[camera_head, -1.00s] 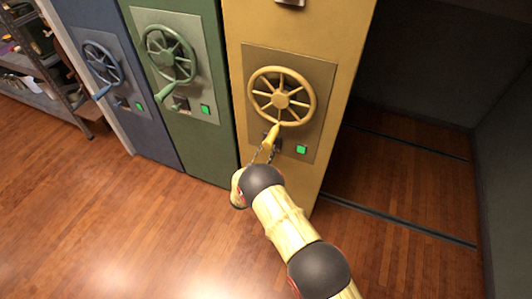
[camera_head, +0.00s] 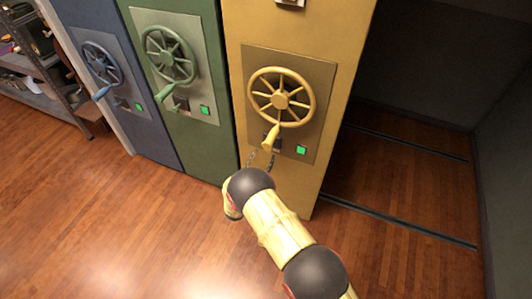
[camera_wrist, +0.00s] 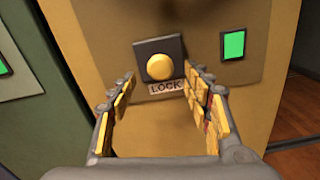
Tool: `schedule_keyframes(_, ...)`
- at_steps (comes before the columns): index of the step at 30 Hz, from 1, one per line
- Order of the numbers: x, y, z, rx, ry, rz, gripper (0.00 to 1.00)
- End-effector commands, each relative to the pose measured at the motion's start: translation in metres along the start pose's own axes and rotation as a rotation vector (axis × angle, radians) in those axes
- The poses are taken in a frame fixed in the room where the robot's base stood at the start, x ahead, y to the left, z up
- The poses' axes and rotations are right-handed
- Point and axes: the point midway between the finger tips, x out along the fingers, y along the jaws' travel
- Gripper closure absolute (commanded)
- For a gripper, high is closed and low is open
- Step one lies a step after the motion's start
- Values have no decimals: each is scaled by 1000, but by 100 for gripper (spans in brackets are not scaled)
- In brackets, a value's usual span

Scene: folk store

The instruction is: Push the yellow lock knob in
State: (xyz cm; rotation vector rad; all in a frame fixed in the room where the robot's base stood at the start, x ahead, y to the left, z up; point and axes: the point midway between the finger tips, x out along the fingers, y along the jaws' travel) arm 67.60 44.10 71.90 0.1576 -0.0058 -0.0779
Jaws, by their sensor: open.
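The yellow lock knob (camera_wrist: 160,67) sits on a dark square plate above a "LOCK" label (camera_wrist: 166,87) in the wrist view. In the head view the knob is mostly hidden behind the wheel's yellow handle (camera_head: 270,138). My gripper (camera_wrist: 158,88) is open and empty, its two fingers (camera_head: 261,158) below and either side of the knob, apart from it. The knob lies ahead of the gap between the fingertips. The yellow cabinet (camera_head: 235,45) carries a spoked yellow wheel (camera_head: 281,101) above the knob.
A green light (camera_head: 301,150) glows right of the knob; it also shows in the wrist view (camera_wrist: 234,45). Green (camera_head: 205,155) and blue (camera_head: 140,135) cabinets with similar wheels stand to the left. Wooden floor (camera_head: 110,220) in front is clear. An open dark bay is at right.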

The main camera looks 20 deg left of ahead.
Motion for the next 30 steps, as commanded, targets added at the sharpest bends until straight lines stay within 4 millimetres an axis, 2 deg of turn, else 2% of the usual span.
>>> schedule_keyframes(1, -12, 1, 0, -2, 2, 3, 50)
schedule_keyframes(6, -44, 0, 0, -2, 2, 2, 50)
schedule_keyframes(12, -65, 0, 0, -2, 1, 1, 50)
schedule_keyframes(30, -70, 0, 0, -1, 0, -1, 50)
